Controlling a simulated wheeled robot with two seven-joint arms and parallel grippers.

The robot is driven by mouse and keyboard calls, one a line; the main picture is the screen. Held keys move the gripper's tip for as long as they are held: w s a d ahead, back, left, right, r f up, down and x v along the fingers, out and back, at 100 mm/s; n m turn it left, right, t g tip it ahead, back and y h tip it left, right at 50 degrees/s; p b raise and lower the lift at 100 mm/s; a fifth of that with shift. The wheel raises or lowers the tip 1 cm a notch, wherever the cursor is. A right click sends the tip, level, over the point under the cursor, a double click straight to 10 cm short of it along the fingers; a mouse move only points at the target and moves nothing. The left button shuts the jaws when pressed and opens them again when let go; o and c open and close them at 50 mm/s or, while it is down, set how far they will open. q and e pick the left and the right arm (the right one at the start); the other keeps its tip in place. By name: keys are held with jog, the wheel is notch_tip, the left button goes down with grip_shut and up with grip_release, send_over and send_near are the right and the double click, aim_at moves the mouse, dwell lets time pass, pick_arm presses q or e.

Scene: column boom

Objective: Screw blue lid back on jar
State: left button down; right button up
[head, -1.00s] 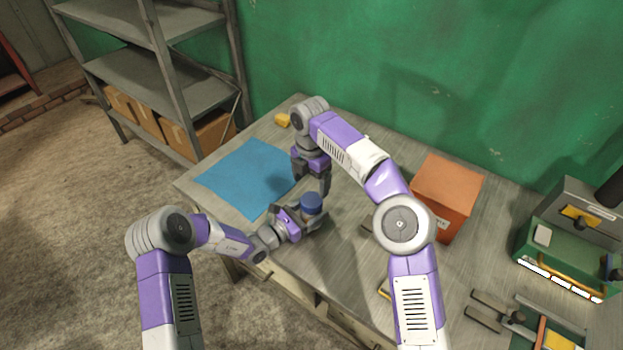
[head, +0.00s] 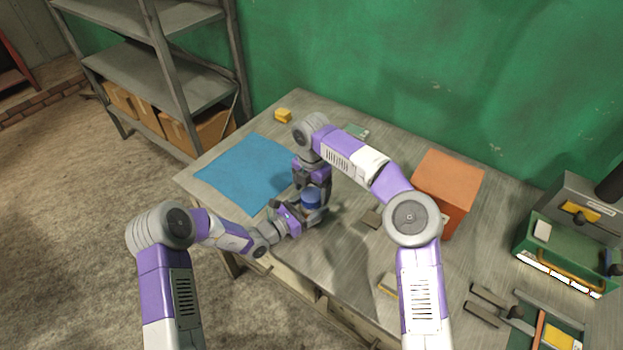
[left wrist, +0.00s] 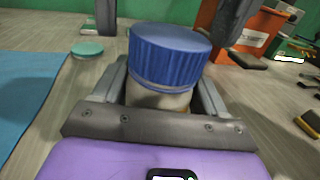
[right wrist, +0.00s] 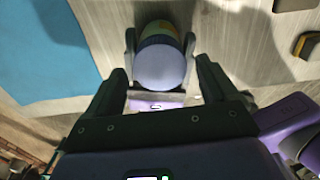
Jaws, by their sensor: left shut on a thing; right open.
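The jar (left wrist: 158,97) stands on the table with the blue lid (left wrist: 170,55) sitting on its top; I cannot tell how tight the lid is. The lid also shows in the head view (head: 311,199) and from above in the right wrist view (right wrist: 160,66). My left gripper (head: 300,214) is shut on the jar's body, its fingers on either side below the lid. My right gripper (right wrist: 158,78) is open, pointing down over the lid, with a finger on each side and apart from it.
A blue mat (head: 245,173) lies left of the jar. An orange box (head: 448,188) and a green toolbox (head: 565,250) stand to the right. A yellow object (head: 283,115) is at the back, and a round green piece (left wrist: 87,48) lies behind the jar.

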jog(key=shift+f, duration=1.05)
